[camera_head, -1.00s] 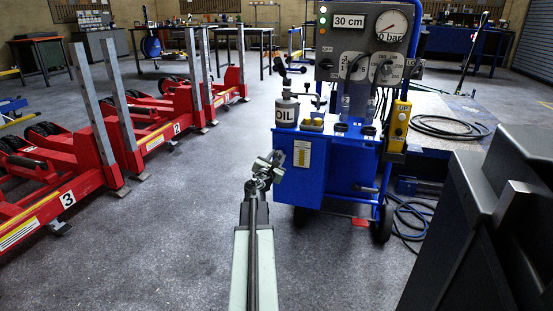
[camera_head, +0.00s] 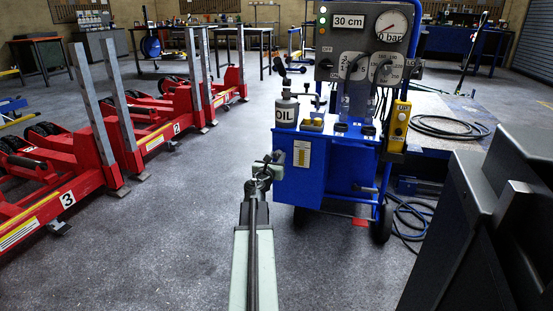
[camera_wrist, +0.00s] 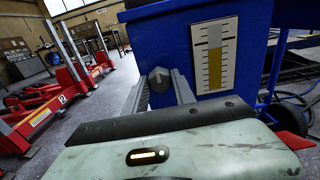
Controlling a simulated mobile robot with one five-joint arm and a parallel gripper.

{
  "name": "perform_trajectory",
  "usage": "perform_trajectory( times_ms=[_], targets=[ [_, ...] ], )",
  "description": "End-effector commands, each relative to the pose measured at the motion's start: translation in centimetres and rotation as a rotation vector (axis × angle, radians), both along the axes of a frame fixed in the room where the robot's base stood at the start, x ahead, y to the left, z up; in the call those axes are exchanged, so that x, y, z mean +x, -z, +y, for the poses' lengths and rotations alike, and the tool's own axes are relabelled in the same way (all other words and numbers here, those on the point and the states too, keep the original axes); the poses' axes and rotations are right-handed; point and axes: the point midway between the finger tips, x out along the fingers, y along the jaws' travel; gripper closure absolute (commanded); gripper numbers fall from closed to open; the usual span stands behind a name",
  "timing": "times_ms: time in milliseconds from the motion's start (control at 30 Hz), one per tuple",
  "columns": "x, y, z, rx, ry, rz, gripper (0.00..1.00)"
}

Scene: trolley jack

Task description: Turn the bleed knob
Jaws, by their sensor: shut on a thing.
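The bleed knob (camera_wrist: 159,78) is a small dark faceted knob with a pale mark on top. It sits at the left edge of the front of the blue oil tank (camera_head: 303,178), beside a white level gauge. The gauge also shows in the wrist view (camera_wrist: 216,53). My gripper (camera_head: 274,163) is at the tank's left side. In the wrist view its two grey fingers (camera_wrist: 160,88) are closed on either side of the knob. The fingertips' contact is partly hidden by the knob and my wrist housing. In the head view the knob is hidden or too small to make out.
The blue cart carries a control panel (camera_head: 366,42), an oil can (camera_head: 286,109) and a yellow pendant (camera_head: 398,124). Red numbered lift columns (camera_head: 95,130) stand at the left. Hoses (camera_head: 410,215) lie on the floor at right. The floor between columns and cart is clear.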

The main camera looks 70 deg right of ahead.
Motion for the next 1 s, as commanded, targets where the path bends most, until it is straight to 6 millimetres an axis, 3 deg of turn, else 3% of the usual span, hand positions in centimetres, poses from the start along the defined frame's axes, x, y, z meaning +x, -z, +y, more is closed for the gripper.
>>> perform_trajectory(
  times_ms=[167, 200, 267, 300, 667, 1000],
  targets=[
    [-0.1, 0.0, -0.1, 0.000, 0.002, 0.002, 1.00],
    [-0.1, 0.0, -0.1, 0.000, 0.002, 0.002, 0.66],
    [-0.1, 0.0, -0.1, 0.000, 0.002, 0.002, 0.50],
    [-0.1, 0.0, -0.1, 0.000, 0.001, 0.001, 0.47],
    [0.0, 0.0, 0.5, 0.000, 0.000, 0.000, 0.47],
    [-0.5, 0.0, 6.4, 0.000, -0.001, 0.000, 0.47]
  ],
)
